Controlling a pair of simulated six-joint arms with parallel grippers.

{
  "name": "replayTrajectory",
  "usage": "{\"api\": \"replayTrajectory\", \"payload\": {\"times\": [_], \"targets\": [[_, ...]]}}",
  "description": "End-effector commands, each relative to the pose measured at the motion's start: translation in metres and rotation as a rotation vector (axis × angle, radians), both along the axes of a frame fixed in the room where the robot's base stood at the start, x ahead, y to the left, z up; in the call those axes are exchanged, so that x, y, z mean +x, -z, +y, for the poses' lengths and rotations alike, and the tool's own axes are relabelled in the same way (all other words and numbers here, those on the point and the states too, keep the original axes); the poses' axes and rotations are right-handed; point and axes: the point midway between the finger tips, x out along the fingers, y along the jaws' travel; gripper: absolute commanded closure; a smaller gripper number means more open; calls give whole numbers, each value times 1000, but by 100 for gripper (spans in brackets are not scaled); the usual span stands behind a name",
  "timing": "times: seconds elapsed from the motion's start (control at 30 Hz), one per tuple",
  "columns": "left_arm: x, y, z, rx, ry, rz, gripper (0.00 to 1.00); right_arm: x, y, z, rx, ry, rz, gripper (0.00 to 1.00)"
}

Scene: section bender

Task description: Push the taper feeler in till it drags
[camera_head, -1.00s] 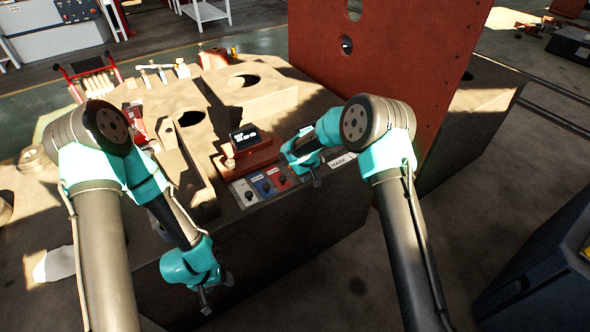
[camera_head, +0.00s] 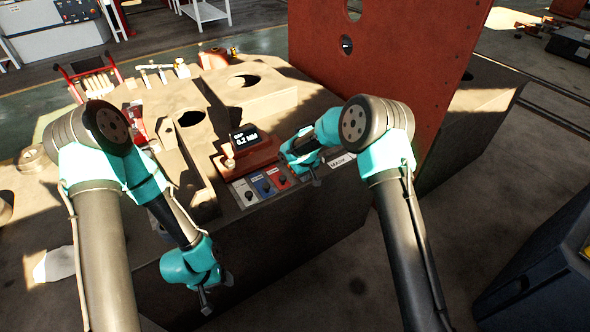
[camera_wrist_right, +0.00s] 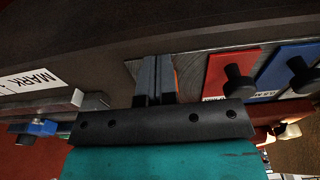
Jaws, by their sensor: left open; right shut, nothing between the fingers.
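A small black display (camera_head: 245,138) stands on a red base (camera_head: 250,157) on the bench block; it reads what looks like 0.2. My right gripper (camera_head: 316,181) is at the block's front edge, right of the red-labelled knob; in the right wrist view its fingers (camera_wrist_right: 154,82) are shut and empty, with a bit of orange behind them. A grey metal bar (camera_wrist_right: 45,106) and a blue-ended piece (camera_wrist_right: 40,128) show at left there; I cannot tell whether either is the taper feeler. My left gripper (camera_head: 205,303) hangs open in front of the block, low, away from everything.
White, blue (camera_head: 265,186) and red (camera_wrist_right: 230,75) panels with black knobs line the front edge. A MARK label (camera_head: 341,161) is right of my right gripper. A tall red plate (camera_head: 385,70) stands behind it. Open floor lies in front.

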Motion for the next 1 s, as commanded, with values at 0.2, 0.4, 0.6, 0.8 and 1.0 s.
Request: {"api": "replayTrajectory", "payload": {"times": [0.2,0.4,0.6,0.8,1.0], "targets": [[0,0,0,0,0,0,33,2,-1,1,3,-1,-7,100],[0,0,0,0,0,0,33,0,-1,0,3,-1,-7,100],[0,0,0,0,0,0,33,-6,-1,-4,2,0,-5,100],[0,0,0,0,0,0,33,-14,-1,-8,2,0,-3,100],[0,0,0,0,0,0,33,-17,0,-10,1,0,-2,100]]}}
